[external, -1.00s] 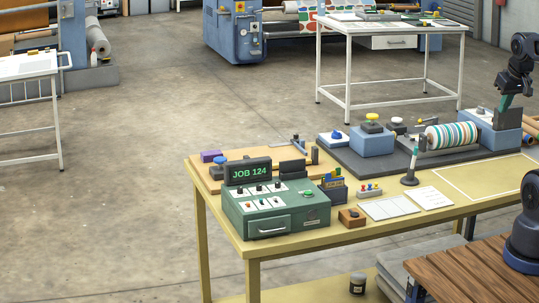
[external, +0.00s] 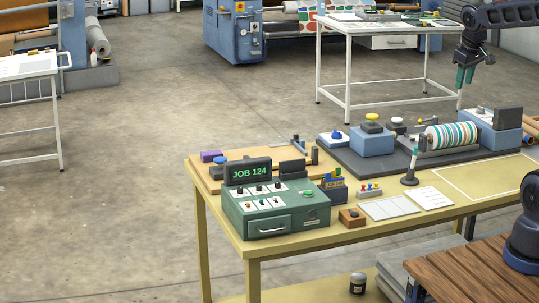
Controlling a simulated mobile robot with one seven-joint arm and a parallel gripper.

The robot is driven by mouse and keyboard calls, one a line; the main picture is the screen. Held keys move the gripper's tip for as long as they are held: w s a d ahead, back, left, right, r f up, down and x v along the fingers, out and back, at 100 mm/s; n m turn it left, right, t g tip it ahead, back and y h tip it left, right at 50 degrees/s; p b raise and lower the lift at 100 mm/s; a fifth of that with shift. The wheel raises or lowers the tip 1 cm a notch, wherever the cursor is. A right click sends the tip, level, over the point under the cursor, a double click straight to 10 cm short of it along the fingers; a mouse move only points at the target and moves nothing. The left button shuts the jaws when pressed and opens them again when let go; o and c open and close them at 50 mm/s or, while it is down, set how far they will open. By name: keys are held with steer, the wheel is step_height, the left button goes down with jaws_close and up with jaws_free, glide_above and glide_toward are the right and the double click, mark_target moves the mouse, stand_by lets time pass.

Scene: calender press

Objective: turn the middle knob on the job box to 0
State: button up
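The job box (external: 285,227) is a green box at the front left of the yellow table. Its display (external: 249,171) reads "JOB 124". A row of three small dark knobs sits on white plates on its sloped top, and the middle knob (external: 260,188) is between the other two. The pointer directions are too small to read. My gripper (external: 465,76) hangs in the air at the upper right, above the table's far right side and far from the job box. Its greenish fingers point down. I cannot tell whether they are apart, and no object shows between them.
A machine with a striped roller (external: 452,136) stands at the back right of the table. Open floor is at left.

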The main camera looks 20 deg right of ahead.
steer(key=w+a+n+g, duration=0.1)
steer(key=w+a+n, duration=0.3)
steer(key=w+a, duration=0.8)
steer(key=n+g, duration=0.3)
steer(key=n, duration=0.6)
glide_above(259, 188)
step_height(259, 188, down, 23)
steer(key=shift+y, duration=0.3)
steer(key=f, duration=1)
steer(key=shift+w+d+f, duration=0.15)
steer(key=shift+w+f, duration=0.05)
steer(key=shift+w, duration=0.2)
jaws_close()
